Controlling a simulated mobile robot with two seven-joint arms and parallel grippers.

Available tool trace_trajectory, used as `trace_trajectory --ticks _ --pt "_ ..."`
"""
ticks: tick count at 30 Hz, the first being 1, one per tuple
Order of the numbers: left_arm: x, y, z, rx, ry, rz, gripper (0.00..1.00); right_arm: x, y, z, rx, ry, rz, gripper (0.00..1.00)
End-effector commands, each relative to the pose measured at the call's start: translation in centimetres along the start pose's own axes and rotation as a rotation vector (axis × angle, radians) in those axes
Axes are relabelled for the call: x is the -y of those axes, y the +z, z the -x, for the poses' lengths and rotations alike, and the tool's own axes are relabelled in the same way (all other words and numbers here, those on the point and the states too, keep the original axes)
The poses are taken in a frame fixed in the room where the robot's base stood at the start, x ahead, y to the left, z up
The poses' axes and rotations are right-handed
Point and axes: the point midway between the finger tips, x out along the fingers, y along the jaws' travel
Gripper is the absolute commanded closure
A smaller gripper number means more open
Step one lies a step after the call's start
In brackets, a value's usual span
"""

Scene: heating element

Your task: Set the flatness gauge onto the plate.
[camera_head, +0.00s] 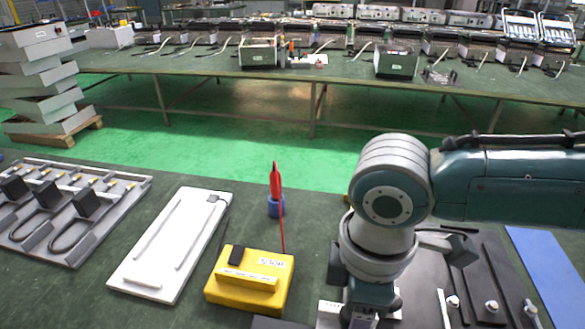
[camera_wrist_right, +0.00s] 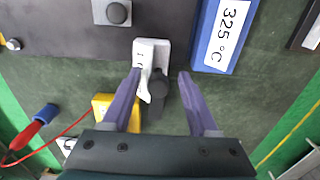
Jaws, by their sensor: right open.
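The thing I take for the flatness gauge is a small white block (camera_wrist_right: 152,54) with a white lever and a dark round grip (camera_wrist_right: 158,88), in the right wrist view. My right gripper (camera_wrist_right: 158,82) is open, its two purple fingers on either side of the grip and lever, with gaps showing. The dark plate (camera_wrist_right: 60,30) with bolt heads lies just beyond the block in that view; the block overlaps its edge there, and I cannot tell whether they touch. In the head view the dark plate (camera_head: 475,282) lies right of my right arm, which partly hides it. My left gripper is not in view.
A yellow box (camera_head: 250,280) and a red probe (camera_head: 275,180) in a blue holder stand left of my right arm. A white board (camera_head: 170,245) and grey tray (camera_head: 110,215) lie farther left. A blue block marked 325 °C (camera_wrist_right: 213,60) is beside the gauge.

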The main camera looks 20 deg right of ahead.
Motion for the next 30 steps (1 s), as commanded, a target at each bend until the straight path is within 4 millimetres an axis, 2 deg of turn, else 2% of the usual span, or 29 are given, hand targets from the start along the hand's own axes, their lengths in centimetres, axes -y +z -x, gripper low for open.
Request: trace_trajectory --ticks 9,15,20,30 --pt "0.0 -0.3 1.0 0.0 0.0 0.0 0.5 -0.1 -0.1 5.8 -0.004 0.002 0.002 0.4" --pt "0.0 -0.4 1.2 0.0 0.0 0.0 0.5 0.0 0.0 8.8 -0.001 0.001 0.001 0.4" --pt "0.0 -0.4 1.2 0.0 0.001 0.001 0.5 0.0 0.1 9.6 0.002 -0.001 0.0 0.4" --pt "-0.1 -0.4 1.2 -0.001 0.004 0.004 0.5 0.0 0.1 9.6 0.002 -0.001 0.0 0.4"
